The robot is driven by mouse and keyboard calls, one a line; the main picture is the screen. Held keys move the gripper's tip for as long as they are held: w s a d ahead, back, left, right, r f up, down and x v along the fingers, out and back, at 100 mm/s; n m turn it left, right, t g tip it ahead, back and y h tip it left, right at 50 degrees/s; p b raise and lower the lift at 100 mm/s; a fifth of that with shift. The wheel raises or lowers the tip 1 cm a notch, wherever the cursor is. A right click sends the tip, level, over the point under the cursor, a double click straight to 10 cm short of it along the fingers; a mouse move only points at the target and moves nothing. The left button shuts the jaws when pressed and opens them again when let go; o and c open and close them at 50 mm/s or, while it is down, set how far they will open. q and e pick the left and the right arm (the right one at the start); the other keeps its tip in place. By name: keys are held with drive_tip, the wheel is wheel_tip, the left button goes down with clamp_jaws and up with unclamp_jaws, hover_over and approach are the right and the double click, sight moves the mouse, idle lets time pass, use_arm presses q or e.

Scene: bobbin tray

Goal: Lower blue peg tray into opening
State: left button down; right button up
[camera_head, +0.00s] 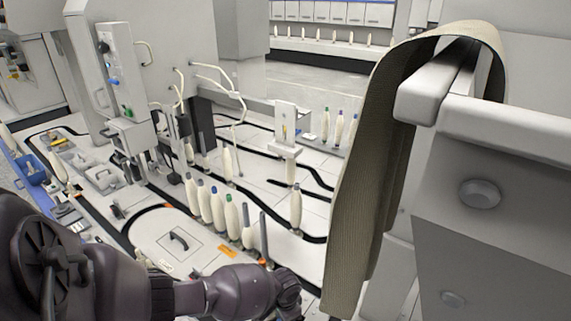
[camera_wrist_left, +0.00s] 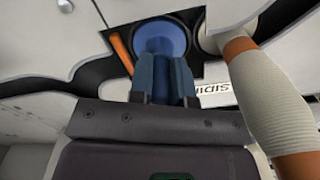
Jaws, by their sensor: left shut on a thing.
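The blue peg tray (camera_wrist_left: 158,30) shows as a round blue disc at the top of the left wrist view, with a blue upright part between my fingers. My left gripper (camera_wrist_left: 163,80) is shut on it. The disc lies over or in a dark curved channel (camera_wrist_left: 95,80) in the white surface; I cannot tell whether it hangs above or sits down in it. A pale round shape (camera_wrist_left: 208,42) lies right beside the disc. In the head view my left arm reaches in from the lower left, and its far end hides the tray. My right gripper is not in view.
A cream bobbin (camera_wrist_left: 272,105) with an orange core stands close on the right in the wrist view. An orange rod (camera_wrist_left: 121,52) is close on the left. In the head view several bobbins (camera_head: 217,208) stand beyond my arm, and a ribbed belt (camera_head: 372,170) hangs at the right.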

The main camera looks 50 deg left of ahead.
use_arm(q)
drive_tip(key=c, duration=1.3)
unclamp_jaws()
drive_tip(key=shift+c, duration=0.2)
